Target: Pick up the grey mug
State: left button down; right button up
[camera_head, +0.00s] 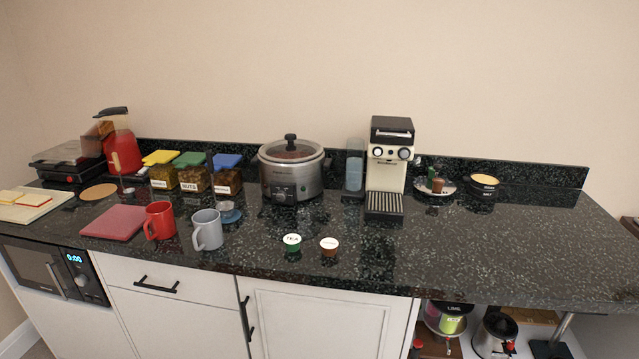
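The grey mug (207,230) stands upright near the front edge of the dark speckled counter (400,262), left of centre. Its handle is on its left side, toward the front. A red mug (160,220) stands close to its left, with its handle also on the left. A small blue round item (230,213) lies just behind and to the right of the grey mug. Neither of my grippers shows in the head view.
A red board (114,222) lies left of the mugs. Behind stand lidded jars (194,178) and a slow cooker (290,175). Two pods (292,242) sit to the right near the edge. A coffee machine (388,165) stands farther right. The right counter is mostly clear.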

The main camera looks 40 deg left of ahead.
aim_at(208, 233)
jog(key=u, duration=2)
jog(key=i+l+u, duration=0.25)
jog(key=i+l, duration=0.15)
jog(key=i, duration=0.15)
